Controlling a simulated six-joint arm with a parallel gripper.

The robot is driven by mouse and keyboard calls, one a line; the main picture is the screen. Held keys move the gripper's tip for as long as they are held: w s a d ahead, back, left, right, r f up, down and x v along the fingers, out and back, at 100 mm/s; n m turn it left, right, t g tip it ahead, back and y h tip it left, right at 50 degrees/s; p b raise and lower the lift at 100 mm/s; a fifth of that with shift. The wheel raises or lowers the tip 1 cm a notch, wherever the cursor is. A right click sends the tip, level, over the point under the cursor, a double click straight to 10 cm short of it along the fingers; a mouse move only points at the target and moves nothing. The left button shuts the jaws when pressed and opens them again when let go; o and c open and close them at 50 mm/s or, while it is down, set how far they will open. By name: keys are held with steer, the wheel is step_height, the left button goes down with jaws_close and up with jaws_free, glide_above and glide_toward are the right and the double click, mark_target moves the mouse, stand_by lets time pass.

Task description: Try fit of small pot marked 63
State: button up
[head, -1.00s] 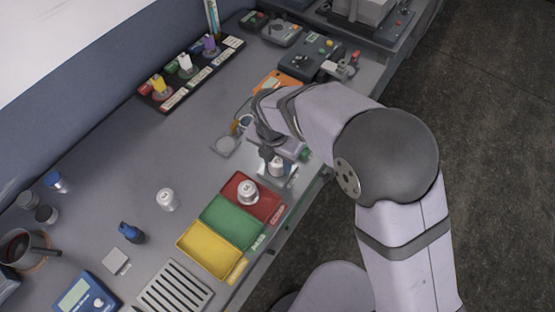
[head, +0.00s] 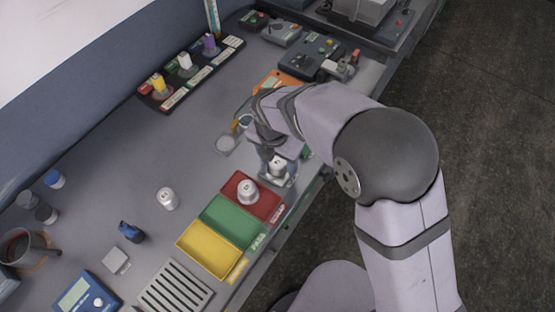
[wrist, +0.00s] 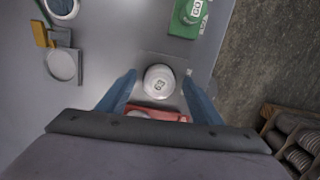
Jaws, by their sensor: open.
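The small white pot marked 63 (wrist: 158,82) stands upright on a grey plate (wrist: 176,62), its number facing up in the wrist view. It also shows below my gripper in the head view (head: 279,164). My gripper (wrist: 160,84) is open, with one blue finger on each side of the pot and visible gaps between. In the head view my gripper (head: 274,158) is low over the plate and partly hides it. A green block marked GO (wrist: 188,14) lies beyond the pot in the wrist view.
Red (head: 269,211), green (head: 231,222) and yellow (head: 207,250) trays lie beside the plate; a white pot (head: 247,190) stands in the red one. Another white pot (head: 167,198) stands on the open bench at left. The bench edge runs close on the right.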

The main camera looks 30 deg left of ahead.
mark_target(277, 165)
steer(key=shift+s+r+b, duration=0.25)
steer(key=shift+r+b, duration=0.25)
steer(key=shift+r, duration=1.35)
steer(key=shift+s+r+b, duration=0.2)
steer(key=shift+r+b, duration=0.3)
steer(key=shift+r, duration=1.35)
steer(key=shift+w+d, duration=0.1)
